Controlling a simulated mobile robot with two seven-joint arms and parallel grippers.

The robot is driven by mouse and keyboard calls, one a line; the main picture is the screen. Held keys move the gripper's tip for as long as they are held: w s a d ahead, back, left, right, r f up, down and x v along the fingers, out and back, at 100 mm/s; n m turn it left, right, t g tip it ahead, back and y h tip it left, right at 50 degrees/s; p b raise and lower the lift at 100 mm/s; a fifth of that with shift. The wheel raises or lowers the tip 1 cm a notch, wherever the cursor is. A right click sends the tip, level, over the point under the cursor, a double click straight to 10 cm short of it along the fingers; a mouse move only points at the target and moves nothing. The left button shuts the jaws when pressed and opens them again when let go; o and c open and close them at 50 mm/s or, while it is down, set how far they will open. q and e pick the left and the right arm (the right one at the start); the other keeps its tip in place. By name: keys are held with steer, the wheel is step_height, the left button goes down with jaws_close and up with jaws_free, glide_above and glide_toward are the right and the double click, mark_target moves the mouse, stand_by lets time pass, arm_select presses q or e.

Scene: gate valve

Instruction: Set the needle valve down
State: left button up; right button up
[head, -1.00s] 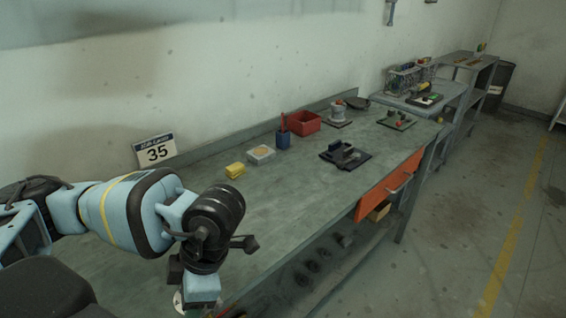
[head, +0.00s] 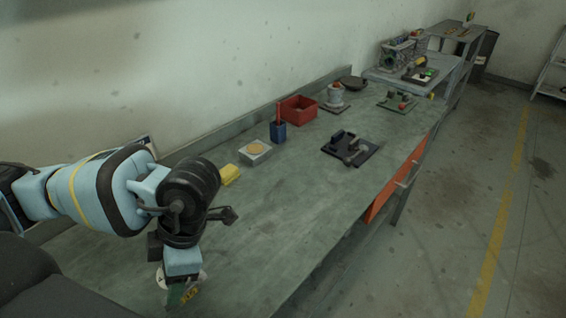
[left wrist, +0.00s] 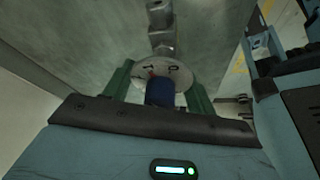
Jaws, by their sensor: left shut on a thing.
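In the left wrist view the needle valve has a grey metal body (left wrist: 161,28), a pale round dial plate (left wrist: 181,75) with dark marks, and a blue knob (left wrist: 160,92). My left gripper (left wrist: 157,90) has its green fingers on either side of the knob and is shut on the valve. In the head view my left gripper (head: 181,292) points down at the lower left, over the near part of the workbench (head: 270,225). Only an edge of the pale dial shows there; the rest is hidden. I cannot tell whether the valve touches the bench. My right gripper is not in view.
On the bench stand a yellow block (head: 230,174), a grey box with a tan disc (head: 254,151), a blue pen cup (head: 278,132), a red bin (head: 298,108) and a black fixture (head: 350,148). The bench between my gripper and the fixture is clear.

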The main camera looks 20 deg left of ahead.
arm_select(q)
steer(key=shift+w+a, duration=0.1)
steer(key=shift+a, duration=0.05)
steer(key=shift+w, duration=0.2)
steer(key=shift+w+d+f, duration=0.45)
steer(key=shift+w+f, duration=0.35)
steer(key=shift+w, duration=1.75)
steer(key=shift+w+d+f, duration=0.5)
steer(key=shift+w+f, duration=0.3)
steer(key=shift+w, duration=1.75)
steer(key=shift+w+d+f, duration=0.45)
steer(key=shift+w+f, duration=0.35)
steer(key=shift+w, duration=1.75)
steer(key=shift+f, duration=0.1)
steer(key=o, duration=1.7)
steer(key=v, duration=1.2)
